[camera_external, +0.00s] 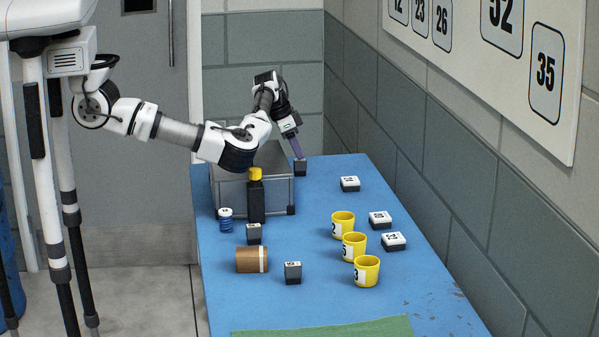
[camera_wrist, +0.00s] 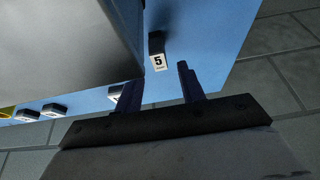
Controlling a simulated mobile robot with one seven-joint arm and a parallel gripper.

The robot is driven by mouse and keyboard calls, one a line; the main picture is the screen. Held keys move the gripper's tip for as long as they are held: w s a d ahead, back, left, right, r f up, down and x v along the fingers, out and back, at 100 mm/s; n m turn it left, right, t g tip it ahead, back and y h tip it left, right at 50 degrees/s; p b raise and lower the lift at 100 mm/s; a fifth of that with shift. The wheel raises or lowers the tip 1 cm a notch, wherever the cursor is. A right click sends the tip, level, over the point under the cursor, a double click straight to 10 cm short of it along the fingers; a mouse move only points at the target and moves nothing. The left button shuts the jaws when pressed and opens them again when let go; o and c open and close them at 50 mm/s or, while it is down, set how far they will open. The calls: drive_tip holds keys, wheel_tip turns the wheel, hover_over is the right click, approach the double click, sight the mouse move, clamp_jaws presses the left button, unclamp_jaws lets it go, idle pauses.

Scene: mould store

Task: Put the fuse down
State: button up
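No thing is clearly marked as the fuse; a brown cylinder with a pale band (camera_external: 252,260) lies on its side on the blue table (camera_external: 310,305) and may be it, but I cannot tell. My gripper (camera_external: 299,156) points down at the far end of the table, behind the grey metal box. In the wrist view my gripper (camera_wrist: 159,73) has its two dark fingers apart, with nothing seen held between them. A small dark block (camera_external: 300,168) is just below the fingertips. In the wrist view this block (camera_wrist: 157,50) shows a white label with a 5, beyond the fingertips.
The grey metal box (camera_external: 275,190) stands close to my gripper. A black bottle with a yellow cap (camera_external: 256,198), a blue-and-white can (camera_external: 226,222), dark blocks (camera_external: 293,273), yellow cups (camera_external: 354,245) and white-topped blocks (camera_external: 350,184) stand nearer. A wall borders the right side.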

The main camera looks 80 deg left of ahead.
drive_tip(key=b+v, duration=0.1)
drive_tip(key=v, duration=0.6)
drive_tip(key=shift+r, duration=0.2)
drive_tip(key=shift+s, duration=0.15)
